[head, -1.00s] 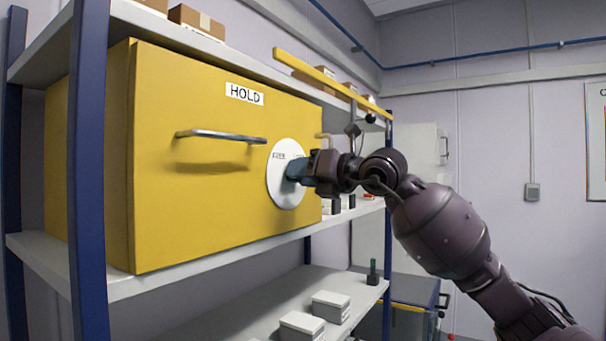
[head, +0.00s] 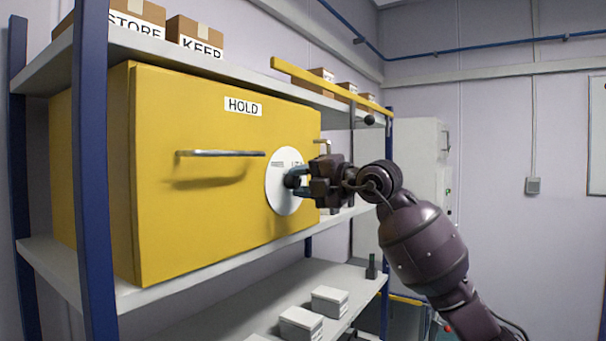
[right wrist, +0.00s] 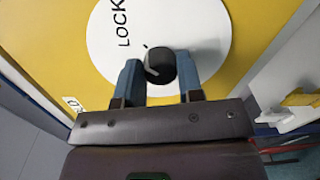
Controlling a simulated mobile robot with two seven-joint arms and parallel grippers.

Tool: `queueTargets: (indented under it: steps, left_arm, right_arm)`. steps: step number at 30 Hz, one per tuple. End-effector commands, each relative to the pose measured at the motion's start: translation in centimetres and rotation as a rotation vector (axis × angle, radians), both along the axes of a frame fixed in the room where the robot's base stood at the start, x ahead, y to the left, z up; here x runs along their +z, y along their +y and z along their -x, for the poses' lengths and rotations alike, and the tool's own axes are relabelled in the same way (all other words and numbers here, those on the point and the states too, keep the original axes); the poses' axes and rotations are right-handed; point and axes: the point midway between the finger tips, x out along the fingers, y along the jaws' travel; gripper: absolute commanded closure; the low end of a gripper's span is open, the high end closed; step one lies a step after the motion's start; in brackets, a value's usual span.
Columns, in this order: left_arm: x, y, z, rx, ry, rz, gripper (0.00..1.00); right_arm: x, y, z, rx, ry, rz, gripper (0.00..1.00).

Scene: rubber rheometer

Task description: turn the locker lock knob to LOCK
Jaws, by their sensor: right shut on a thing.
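The yellow locker (head: 200,215) stands on a shelf, with a HOLD label and a bar handle (head: 220,153). Its round white dial plate (head: 279,201) carries a dark round knob (head: 291,181). My right gripper (head: 300,182) has its bluish fingers on the knob. In the right wrist view, the knob (right wrist: 160,64) sits between the fingertips of my right gripper (right wrist: 160,78), and LOCK is printed on the plate (right wrist: 205,28) above and left of it. A pale mark shows on the knob; I cannot tell exactly where it points. My left gripper is out of view.
Blue posts (head: 93,150) and shelf edges frame the locker. Cartons marked STORE (head: 136,18) and KEEP (head: 195,35) stand above. A yellow bar (head: 320,82) sticks out above the right side. Small grey boxes (head: 301,322) stand on the lower shelf.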

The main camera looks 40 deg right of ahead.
Motion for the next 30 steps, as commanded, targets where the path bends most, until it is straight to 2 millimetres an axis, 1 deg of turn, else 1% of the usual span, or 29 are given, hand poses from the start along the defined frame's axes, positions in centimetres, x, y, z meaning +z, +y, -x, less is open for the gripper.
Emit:
queueTargets:
  steps: [1, 3, 9, 17, 26, 27, 29, 30]
  left_arm:
    - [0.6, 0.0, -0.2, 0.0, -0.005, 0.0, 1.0]
    - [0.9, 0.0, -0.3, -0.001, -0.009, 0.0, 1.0]
    - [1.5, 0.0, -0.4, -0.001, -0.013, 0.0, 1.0]
    - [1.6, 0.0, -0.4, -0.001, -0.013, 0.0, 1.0]
    - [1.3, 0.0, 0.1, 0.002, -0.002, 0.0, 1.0]
    - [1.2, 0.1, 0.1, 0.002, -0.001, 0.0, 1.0]
    - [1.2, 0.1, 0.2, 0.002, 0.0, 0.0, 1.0]
    - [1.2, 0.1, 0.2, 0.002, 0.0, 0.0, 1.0]
  right_arm:
    - [0.3, 0.0, 0.1, -0.001, 0.008, -0.026, 0.89]
    - [0.2, -0.1, 0.0, 0.0, 0.021, -0.059, 0.89]
    - [0.2, -0.1, 0.0, -0.001, 0.048, -0.123, 0.89]
    - [0.1, -0.1, 0.0, 0.0, 0.06, -0.152, 0.89]
    - [0.0, -0.1, 0.0, 0.0, 0.06, -0.152, 0.89]
    - [0.0, -0.1, 0.0, 0.0, 0.06, -0.152, 0.64]
    - [0.0, -0.1, 0.0, 0.0, 0.06, -0.152, 0.55]
    - [0.0, -0.1, 0.0, 0.0, 0.06, -0.152, 0.49]
